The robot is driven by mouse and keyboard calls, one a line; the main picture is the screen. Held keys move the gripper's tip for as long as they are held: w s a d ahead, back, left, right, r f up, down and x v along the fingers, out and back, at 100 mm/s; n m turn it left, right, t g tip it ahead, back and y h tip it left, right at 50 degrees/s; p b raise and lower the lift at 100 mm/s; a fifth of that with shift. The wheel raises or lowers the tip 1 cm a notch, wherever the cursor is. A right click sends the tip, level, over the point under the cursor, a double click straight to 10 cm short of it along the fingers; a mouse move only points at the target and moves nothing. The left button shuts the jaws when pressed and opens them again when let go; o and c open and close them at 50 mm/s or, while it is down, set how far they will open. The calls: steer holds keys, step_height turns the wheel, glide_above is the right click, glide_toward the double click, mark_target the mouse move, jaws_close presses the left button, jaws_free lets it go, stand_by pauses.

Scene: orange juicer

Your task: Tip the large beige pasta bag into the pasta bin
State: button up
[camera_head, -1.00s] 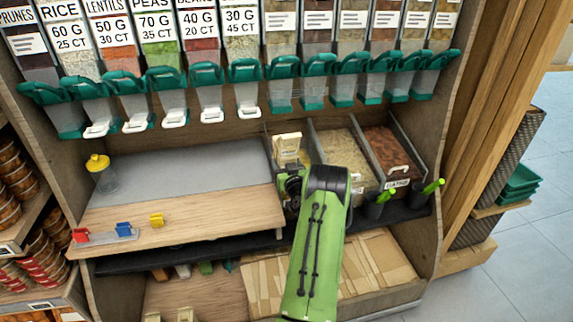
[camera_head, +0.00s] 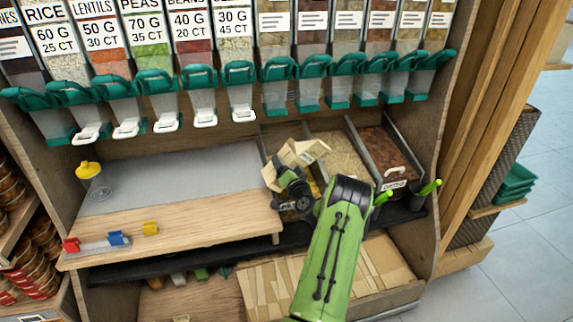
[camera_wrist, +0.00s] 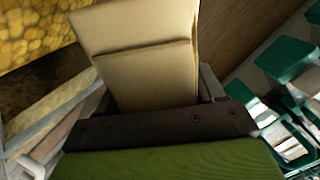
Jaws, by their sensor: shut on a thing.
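My gripper (camera_head: 293,189) is shut on the beige pasta bag (camera_head: 290,160). In the head view the bag is tilted over the left bin of the bin row, with its upper part leaning right. In the wrist view the bag (camera_wrist: 145,50) fills the middle, just past the dark gripper body. The pasta bin (camera_head: 318,190) shows only in part behind my gripper and the bag. In the wrist view, yellow pasta-like pieces (camera_wrist: 35,35) show at the upper left. The bag's opening and contents are not clear to see.
A bin of pale grains (camera_head: 343,150) and a bin of brown pieces (camera_head: 385,155) stand to the right. Teal-handled dispensers (camera_head: 275,70) hang above. Green-handled scoops (camera_head: 428,188) stick out at the front right.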

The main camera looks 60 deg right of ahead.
steer(key=shift+f+m+p, duration=0.3)
steer(key=shift+m+p, duration=0.6)
steer(key=shift+m, duration=0.2)
steer(key=shift+a+f+m+p, duration=0.15)
steer(key=shift+f+m+p, duration=0.5)
steer(key=shift+m, duration=0.55)
steer(key=f+m+b, duration=0.1)
steer(key=m, duration=0.1)
steer(key=f+m, duration=0.1)
steer(key=f, duration=0.1)
steer(key=shift+d+m+b, duration=0.2)
steer(key=shift+m+b, duration=0.2)
steer(key=m, duration=0.1)
steer(key=m+p, duration=0.1)
steer(key=r+m, duration=0.1)
steer(key=shift+s+d+r+m, duration=0.1)
steer(key=shift+s+d+m, duration=0.3)
